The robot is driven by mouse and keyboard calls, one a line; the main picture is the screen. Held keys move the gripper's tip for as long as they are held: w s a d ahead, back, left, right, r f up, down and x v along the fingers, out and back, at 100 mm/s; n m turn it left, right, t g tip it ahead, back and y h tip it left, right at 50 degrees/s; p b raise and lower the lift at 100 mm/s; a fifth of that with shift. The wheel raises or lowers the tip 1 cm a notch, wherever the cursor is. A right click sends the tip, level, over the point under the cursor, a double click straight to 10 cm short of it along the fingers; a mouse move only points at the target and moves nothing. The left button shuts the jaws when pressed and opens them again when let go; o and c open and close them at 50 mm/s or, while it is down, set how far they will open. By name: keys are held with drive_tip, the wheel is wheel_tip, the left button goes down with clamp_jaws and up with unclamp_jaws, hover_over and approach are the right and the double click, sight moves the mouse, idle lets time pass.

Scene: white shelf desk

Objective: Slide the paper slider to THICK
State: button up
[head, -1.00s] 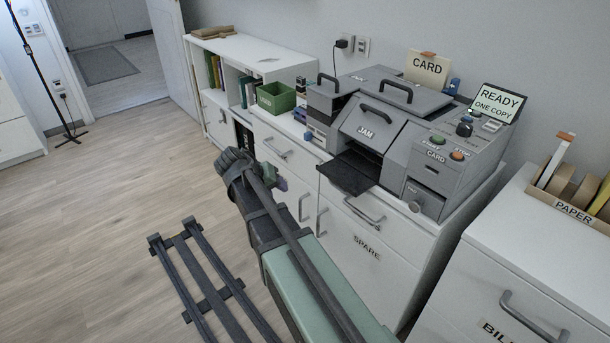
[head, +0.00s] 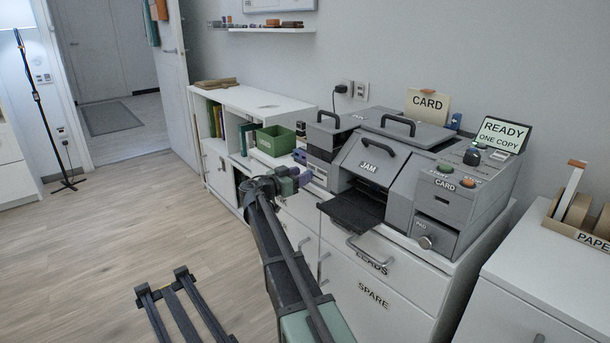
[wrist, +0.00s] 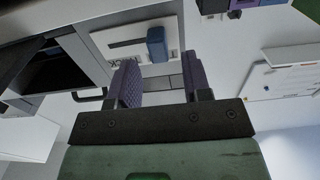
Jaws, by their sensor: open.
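The paper slider is a blue knob (wrist: 156,44) on a white panel (wrist: 176,32) with a dark slot, in the wrist view. The visible slot extends left from the knob. Upside-down lettering on the panel, seemingly THICK, is partly hidden behind a finger. My gripper (wrist: 163,84) is open and empty, its two purple fingers pointing at the panel, with the knob ahead between their lines. I cannot tell how far apart they are from it. In the head view my gripper (head: 298,180) is beside the left side of the grey copier (head: 388,178); the slider cannot be made out there.
The copier's dark tray (head: 352,212) sticks out right of my gripper. A green box (head: 275,140) and a small purple-blue item (head: 300,156) stand on the cabinet behind it. Drawer handles (head: 367,250) project below. The floor at left is open.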

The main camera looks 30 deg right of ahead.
sight(323, 177)
drive_tip(key=shift+w+d, duration=0.15)
drive_tip(key=shift+d, duration=1.1)
clamp_jaws()
drive_tip(key=shift+s+d, duration=0.15)
drive_tip(key=shift+s, duration=1.25)
drive_tip(key=shift+s+d, duration=0.1)
drive_tip(key=shift+s, duration=1.25)
unclamp_jaws()
